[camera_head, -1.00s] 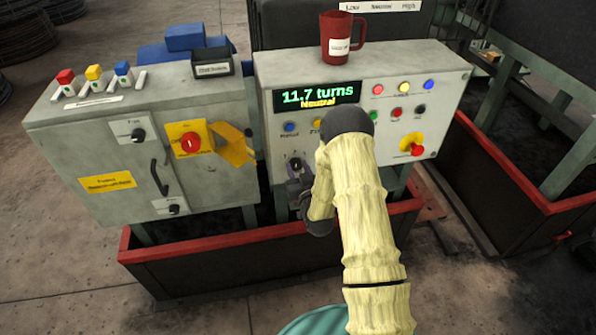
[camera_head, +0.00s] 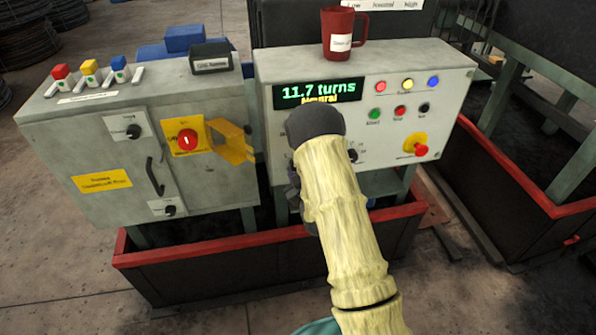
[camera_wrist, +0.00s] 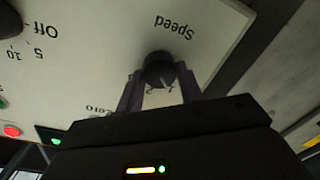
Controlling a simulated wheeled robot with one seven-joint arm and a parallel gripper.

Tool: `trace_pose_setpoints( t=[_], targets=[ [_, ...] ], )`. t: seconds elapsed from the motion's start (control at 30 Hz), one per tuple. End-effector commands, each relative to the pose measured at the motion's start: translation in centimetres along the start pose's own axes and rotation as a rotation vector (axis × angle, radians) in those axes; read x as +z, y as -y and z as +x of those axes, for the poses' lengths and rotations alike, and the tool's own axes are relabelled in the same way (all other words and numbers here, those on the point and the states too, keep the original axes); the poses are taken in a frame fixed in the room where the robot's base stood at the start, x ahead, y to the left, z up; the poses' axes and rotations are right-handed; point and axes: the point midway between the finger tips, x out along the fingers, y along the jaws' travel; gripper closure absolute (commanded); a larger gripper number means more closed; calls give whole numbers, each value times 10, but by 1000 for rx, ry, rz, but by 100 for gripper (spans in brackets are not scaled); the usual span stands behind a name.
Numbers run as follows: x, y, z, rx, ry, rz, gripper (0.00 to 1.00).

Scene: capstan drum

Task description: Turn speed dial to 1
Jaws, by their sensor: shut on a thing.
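The speed dial (camera_wrist: 159,66) is a round black knob on the pale panel, under the upside-down word "Speed" in the wrist view. The two purple fingers of my gripper (camera_wrist: 160,80) are shut on it from either side. Small numerals show beside the knob, partly covered by it and the fingers; the exact pointer setting is hard to read. In the head view my arm hides the dial and most of my gripper. The grey control box (camera_head: 262,75) carries the dial, and its display (camera_head: 318,92) reads "11.7 turns" and "Neutral".
A red mug (camera_head: 340,40) stands on top of the control box. Coloured buttons (camera_head: 375,114) and a red emergency knob (camera_head: 420,150) sit on its right side. A second cabinet (camera_head: 90,140) with a yellow switch plate stands at left. A red-edged trough (camera_head: 230,255) runs below.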

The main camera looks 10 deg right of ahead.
Motion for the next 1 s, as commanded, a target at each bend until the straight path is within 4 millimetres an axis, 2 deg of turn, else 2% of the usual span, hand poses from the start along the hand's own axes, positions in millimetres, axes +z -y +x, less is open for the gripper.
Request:
trace_pose_setpoints(
  t=[0.37, 0.4, 0.47, 0.5, 0.83, 1.0],
  targets=[
    [1, 1, -1, -4, 3, -7, 86],
    [1, 1, -1, -3, 3, -7, 55],
    [1, 1, 0, -3, 2, -7, 44],
    [0, 1, 0, -3, 2, -6, 42],
    [1, 0, -1, -1, 2, -6, 42],
    [3, -4, -8, 5, 6, -5, 42]
  ],
)
